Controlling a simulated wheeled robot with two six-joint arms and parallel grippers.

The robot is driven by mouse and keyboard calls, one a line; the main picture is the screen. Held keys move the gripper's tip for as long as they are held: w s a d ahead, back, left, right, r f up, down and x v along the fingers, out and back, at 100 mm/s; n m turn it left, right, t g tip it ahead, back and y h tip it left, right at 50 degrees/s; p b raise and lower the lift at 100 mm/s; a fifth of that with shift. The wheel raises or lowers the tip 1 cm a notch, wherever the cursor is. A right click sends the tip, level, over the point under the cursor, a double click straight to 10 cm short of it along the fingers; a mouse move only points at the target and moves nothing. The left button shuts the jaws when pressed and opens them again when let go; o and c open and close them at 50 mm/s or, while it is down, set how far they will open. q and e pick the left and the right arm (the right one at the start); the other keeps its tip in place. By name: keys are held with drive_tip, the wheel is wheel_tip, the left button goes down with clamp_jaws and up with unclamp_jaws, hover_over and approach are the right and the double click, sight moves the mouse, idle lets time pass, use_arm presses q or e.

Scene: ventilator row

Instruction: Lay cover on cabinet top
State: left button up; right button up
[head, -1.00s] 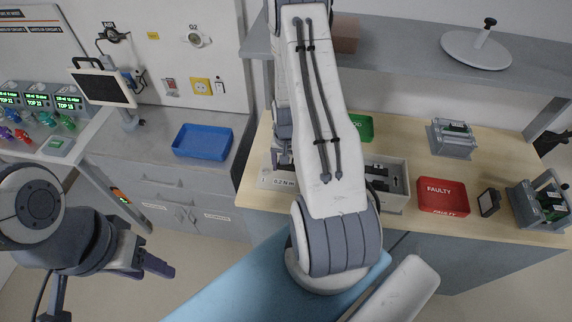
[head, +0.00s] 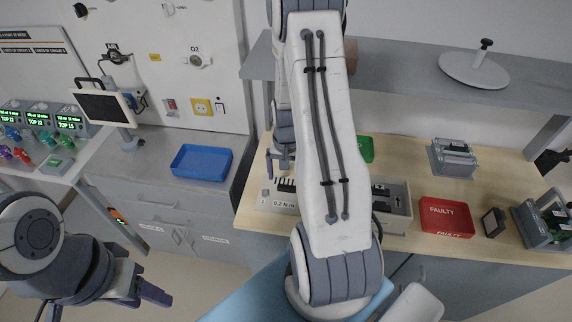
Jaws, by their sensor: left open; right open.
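A round pale plate with a black knob (head: 474,68), possibly the cover, lies on the grey shelf at upper right; I cannot tell for certain. A grey cabinet (head: 125,165) stands at left, its flat top bearing a blue tray (head: 201,162) near the right side. My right gripper (head: 279,162) is open and points down above the bench's left part, over a pale box marked 0.2 N m (head: 284,204). Its arm hides part of the box and bench. My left gripper (head: 146,296) is open and empty at lower left, low in front of the cabinet.
A wooden bench (head: 480,255) holds a red FAULTY bin (head: 446,217), a green bin (head: 366,149) partly behind my arm, and grey fixtures with boards (head: 452,159). The grey shelf (head: 400,78) overhangs it. A monitor (head: 104,107) stands at the cabinet's back left.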

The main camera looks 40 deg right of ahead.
wheel_tip(320, 180, up, 6)
drive_tip(key=b, duration=0.1)
drive_tip(key=w+a+r+n, duration=0.1)
drive_tip(key=a+r+n, duration=0.4)
drive_tip(key=a, duration=0.7)
drive_tip(key=s+a+r+n, duration=0.3)
drive_tip(key=s+a, duration=0.1)
drive_tip(key=a, duration=0.3)
drive_tip(key=s+a+r+n, duration=0.2)
drive_tip(key=s+a+n, duration=0.1)
drive_tip(key=a, duration=0.4)
drive_tip(key=s+a+r+n, duration=0.1)
drive_tip(key=s+a+n, duration=0.1)
drive_tip(key=s, duration=0.3)
drive_tip(key=s+a+r+n+y, duration=0.1)
drive_tip(key=s+a+n, duration=0.2)
drive_tip(key=s+n, duration=0.1)
drive_tip(key=shift+s+a+r, duration=0.25)
drive_tip(key=shift+s, duration=0.6)
